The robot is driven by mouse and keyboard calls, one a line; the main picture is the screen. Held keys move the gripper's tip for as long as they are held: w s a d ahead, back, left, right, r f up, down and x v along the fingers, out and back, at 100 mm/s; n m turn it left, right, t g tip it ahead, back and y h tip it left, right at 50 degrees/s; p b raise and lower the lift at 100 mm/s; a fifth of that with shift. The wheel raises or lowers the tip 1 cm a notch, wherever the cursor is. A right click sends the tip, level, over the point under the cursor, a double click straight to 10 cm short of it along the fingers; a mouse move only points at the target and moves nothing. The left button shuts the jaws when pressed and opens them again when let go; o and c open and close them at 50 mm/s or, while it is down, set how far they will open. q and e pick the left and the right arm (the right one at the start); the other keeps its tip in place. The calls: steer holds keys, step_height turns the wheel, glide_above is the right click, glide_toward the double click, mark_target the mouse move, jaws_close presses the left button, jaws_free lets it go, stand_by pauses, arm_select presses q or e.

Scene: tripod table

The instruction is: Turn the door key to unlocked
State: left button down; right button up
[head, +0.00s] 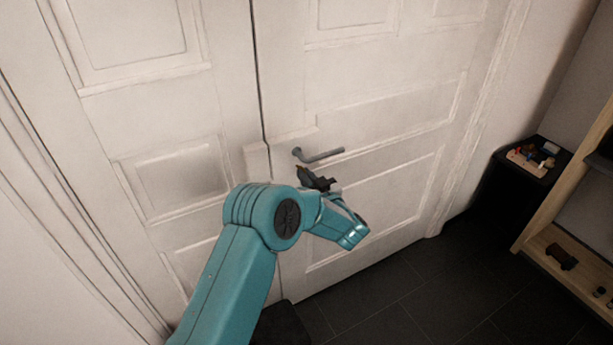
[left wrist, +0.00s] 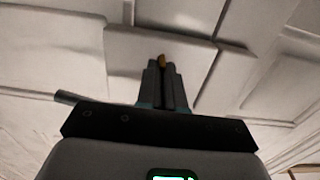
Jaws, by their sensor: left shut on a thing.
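The white door (head: 385,120) stands closed in the head view, with a grey lever handle (head: 322,156) pointing right. My left gripper (head: 304,174) is against the door just below the handle's base. In the left wrist view the dark fingers (left wrist: 161,78) are together, and a small brass-coloured bit of the key (left wrist: 161,60) shows between their tips. The gripper is shut on the key. The fingers hide most of the key and the lock, so I cannot tell its turn angle. The end of the handle (left wrist: 67,97) shows at the left. My right gripper is not in view.
At the right stands a black stand (head: 515,185) with a small board of coloured items (head: 530,160) on top. A wooden shelf (head: 545,235) with small dark objects is beside it.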

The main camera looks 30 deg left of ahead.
arm_select(q)
steer(key=shift+a+r, duration=0.2)
steer(key=shift+r, duration=0.15)
steer(key=c, duration=1.3)
jaws_free()
steer(key=shift+w+f, duration=0.1)
steer(key=shift+f, duration=0.15)
steer(key=b+v, duration=0.1)
steer(key=v, duration=1.5)
steer(key=shift+d+f, duration=0.1)
steer(key=shift+d, duration=0.1)
